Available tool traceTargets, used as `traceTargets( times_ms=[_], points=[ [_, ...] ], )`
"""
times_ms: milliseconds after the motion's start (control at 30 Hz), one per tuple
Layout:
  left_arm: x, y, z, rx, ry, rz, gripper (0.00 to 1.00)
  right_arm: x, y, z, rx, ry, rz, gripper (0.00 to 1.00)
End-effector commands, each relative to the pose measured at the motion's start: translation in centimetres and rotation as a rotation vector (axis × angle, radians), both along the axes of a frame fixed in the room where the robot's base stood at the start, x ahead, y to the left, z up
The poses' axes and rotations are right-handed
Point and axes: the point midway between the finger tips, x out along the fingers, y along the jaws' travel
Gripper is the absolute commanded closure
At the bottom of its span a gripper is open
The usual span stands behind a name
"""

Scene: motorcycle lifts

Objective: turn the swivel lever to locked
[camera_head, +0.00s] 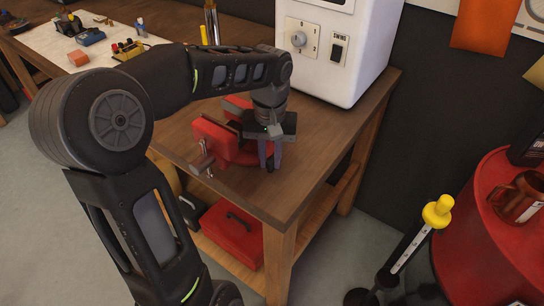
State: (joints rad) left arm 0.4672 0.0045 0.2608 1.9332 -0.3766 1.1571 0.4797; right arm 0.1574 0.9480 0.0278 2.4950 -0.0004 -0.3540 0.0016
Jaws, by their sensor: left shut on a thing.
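A red bench vise (214,141) is mounted near the corner of the wooden workbench, with a grey handle (202,163) at its front. My left gripper (270,164) points down at the right side of the vise's base. Its fingers are shut on a small dark part low at the base, which appears to be the swivel lever. The fingers and the gripper body hide most of the lever, so its angle cannot be told. My right gripper is out of view.
A white machine (339,45) with a dial and switch stands behind the vise on the workbench (322,128). A red toolbox (232,234) sits on the lower shelf. A red drum (490,235) and yellow-topped post (437,211) stand at right. Bare benchtop lies right of the gripper.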

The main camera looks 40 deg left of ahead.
Motion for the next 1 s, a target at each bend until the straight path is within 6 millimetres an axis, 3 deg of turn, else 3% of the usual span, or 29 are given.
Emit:
traceTargets(
  times_ms=[367,400,633,1000],
  points=[
    [0.07,0.06,0.10,0.001,-0.003,-0.006,1.00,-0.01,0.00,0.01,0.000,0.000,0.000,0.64],
    [0.07,0.06,0.10,0.001,-0.003,-0.006,0.78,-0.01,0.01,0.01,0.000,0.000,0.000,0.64],
    [0.03,0.04,0.05,0.001,-0.002,-0.005,0.59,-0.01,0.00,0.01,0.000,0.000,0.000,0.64],
    [0.06,0.05,0.57,0.001,-0.002,-0.005,0.59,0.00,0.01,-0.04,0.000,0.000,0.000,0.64]
  ],
)
